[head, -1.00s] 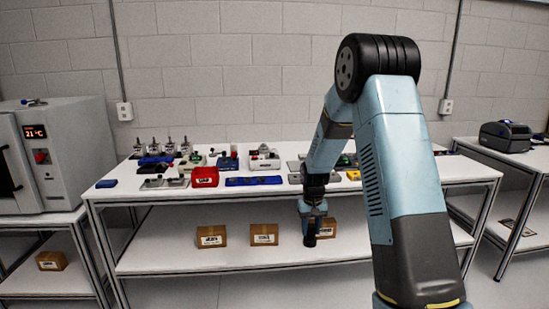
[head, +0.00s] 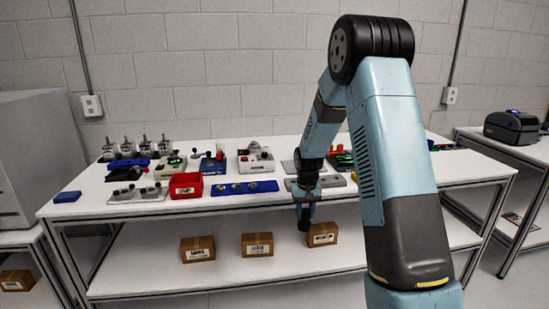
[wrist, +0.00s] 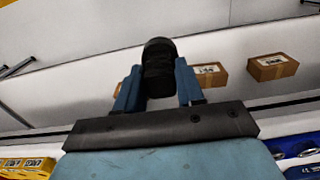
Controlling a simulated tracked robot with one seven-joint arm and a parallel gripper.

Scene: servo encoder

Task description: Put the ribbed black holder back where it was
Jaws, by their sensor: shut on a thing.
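The ribbed black holder (wrist: 158,66) is a dark, rounded cylinder. In the wrist view it stands out past my gripper (wrist: 157,88), whose two blue fingers are shut on its sides. In the head view my gripper (head: 306,200) points down in front of the table's front edge, and the holder (head: 304,222) shows as a small dark shape below it. The holder is too small there to make out its ribs. A white workbench (head: 110,210) stands beyond, with its top crowded with parts. My arm hides part of the right side of the bench top.
Along the bench top's front are a red bin (head: 187,191), a blue tray (head: 245,188) and a grey plate (head: 331,181). Several tool holders (head: 145,148) stand at the back left. Cardboard boxes (head: 257,245) sit on the lower shelf. The front-left bench top is mostly clear.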

